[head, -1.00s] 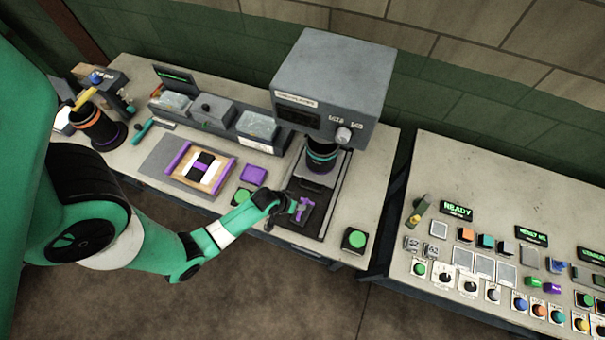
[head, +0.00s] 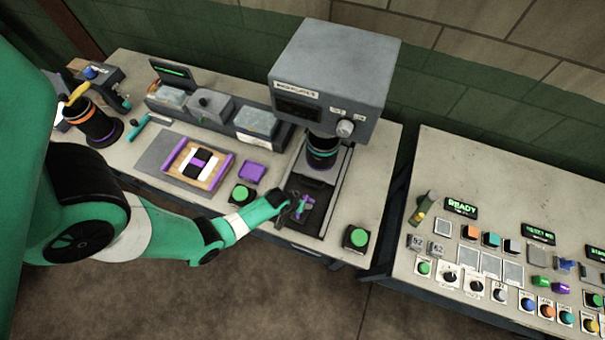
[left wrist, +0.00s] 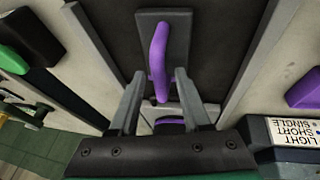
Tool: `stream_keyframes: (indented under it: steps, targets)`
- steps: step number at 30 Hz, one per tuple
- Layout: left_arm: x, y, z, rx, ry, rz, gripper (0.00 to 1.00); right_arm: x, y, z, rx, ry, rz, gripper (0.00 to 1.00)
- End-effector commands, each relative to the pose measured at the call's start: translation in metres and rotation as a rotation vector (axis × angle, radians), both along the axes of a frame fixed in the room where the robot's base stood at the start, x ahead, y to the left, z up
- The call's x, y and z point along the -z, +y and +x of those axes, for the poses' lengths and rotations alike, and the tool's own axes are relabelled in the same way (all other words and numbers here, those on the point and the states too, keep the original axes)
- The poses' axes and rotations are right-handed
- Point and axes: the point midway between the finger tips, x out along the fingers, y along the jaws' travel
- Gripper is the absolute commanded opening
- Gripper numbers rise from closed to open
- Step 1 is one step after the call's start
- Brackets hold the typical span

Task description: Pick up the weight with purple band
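My left gripper (head: 297,209) is over the front of the dark bed of the grey press machine, beside a small purple-handled piece (head: 304,205). In the left wrist view, the two fingers (left wrist: 158,92) are apart. The upright purple bar (left wrist: 159,58) on a dark grey plate (left wrist: 178,22) lies just beyond and between the fingertips. A pale piece with a purple stripe (left wrist: 170,121) shows between the finger bases, partly hidden by the gripper. My right gripper is not in view.
The grey machine (head: 336,70) stands behind the bed, with a black banded cylinder (head: 322,150) under its head. Green buttons (head: 357,238) flank the bed. A purple block (head: 252,171) and a framed board (head: 197,163) lie left. A control table (head: 470,190) stands right, across a gap.

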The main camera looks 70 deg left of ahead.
Motion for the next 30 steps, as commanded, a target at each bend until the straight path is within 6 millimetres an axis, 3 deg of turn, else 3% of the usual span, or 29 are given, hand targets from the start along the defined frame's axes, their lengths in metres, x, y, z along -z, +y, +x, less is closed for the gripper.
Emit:
stream_keyframes:
  steps: [1, 7, 30]
  targets:
    - [0.0000, 0.0000, -0.0002, 0.000, 0.000, 0.000, 0.36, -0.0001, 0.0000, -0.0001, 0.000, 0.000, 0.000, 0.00]
    - [-0.0001, 0.0000, -0.0002, 0.000, 0.000, 0.000, 0.00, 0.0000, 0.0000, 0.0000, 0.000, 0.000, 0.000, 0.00]
    - [-0.0002, -0.0001, -0.0002, 0.000, 0.001, -0.001, 0.00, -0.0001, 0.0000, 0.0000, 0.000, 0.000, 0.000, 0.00]
